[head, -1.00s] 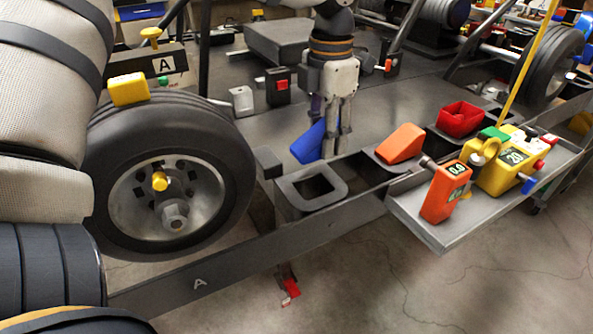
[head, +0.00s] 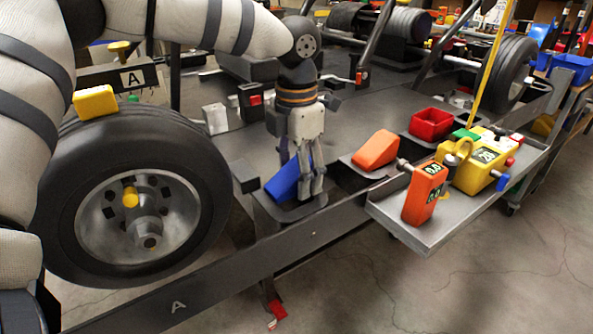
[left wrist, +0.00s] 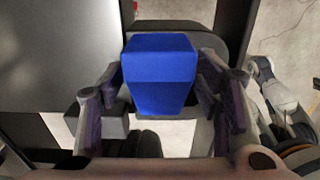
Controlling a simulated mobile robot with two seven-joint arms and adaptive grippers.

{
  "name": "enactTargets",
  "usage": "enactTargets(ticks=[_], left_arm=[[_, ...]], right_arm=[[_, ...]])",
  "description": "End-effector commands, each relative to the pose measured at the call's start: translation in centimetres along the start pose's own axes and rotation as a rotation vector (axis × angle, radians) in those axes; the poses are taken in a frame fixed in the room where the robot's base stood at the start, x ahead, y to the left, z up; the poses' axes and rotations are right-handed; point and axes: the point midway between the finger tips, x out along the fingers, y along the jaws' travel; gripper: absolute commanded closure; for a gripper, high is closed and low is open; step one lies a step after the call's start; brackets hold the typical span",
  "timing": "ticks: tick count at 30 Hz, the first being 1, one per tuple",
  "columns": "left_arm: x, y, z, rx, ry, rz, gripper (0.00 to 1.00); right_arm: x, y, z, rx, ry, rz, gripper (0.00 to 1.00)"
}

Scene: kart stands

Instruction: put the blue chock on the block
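The blue chock (head: 282,184) is a wedge, held tilted in my left gripper (head: 312,192). In the left wrist view the chock (left wrist: 160,75) sits between the fingers of the left gripper (left wrist: 165,105), which close on its two sides. The dark block (head: 262,208) on the kart's side rail is directly below the chock and fingers, and its square opening is mostly hidden. I cannot tell whether the chock touches it. What looks like my right gripper (left wrist: 260,70) shows small at the right of the left wrist view; its finger state is unclear.
An orange chock (head: 376,149) sits in a similar holder to the right. A metal tray (head: 420,232) carries orange and yellow devices. A red bin (head: 430,124) lies behind. A big wheel (head: 130,200) stands close on the left, with a yellow chock (head: 95,101) on top.

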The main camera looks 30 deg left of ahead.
Motion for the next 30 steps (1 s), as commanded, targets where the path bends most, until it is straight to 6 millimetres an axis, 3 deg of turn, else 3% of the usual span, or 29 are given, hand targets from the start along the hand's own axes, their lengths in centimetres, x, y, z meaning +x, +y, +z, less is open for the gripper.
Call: enactTargets(ticks=[8,21,25,30], left_arm=[[-0.2,0.0,0.0,0.000,0.001,-0.001,0.41],[-10.7,0.0,0.1,0.000,-0.001,0.001,0.41],[-12.0,0.0,0.0,-0.001,0.003,-0.001,0.41],[-12.3,0.0,0.0,0.000,0.004,-0.002,0.41]], right_arm=[[0.1,0.0,0.1,0.000,-0.004,0.000,0.62],[-0.7,0.0,-0.4,0.000,0.020,-0.001,0.62],[-0.7,0.0,-0.4,0.000,0.021,-0.001,0.62],[-0.7,0.0,-0.4,0.000,0.021,-0.001,0.62]])
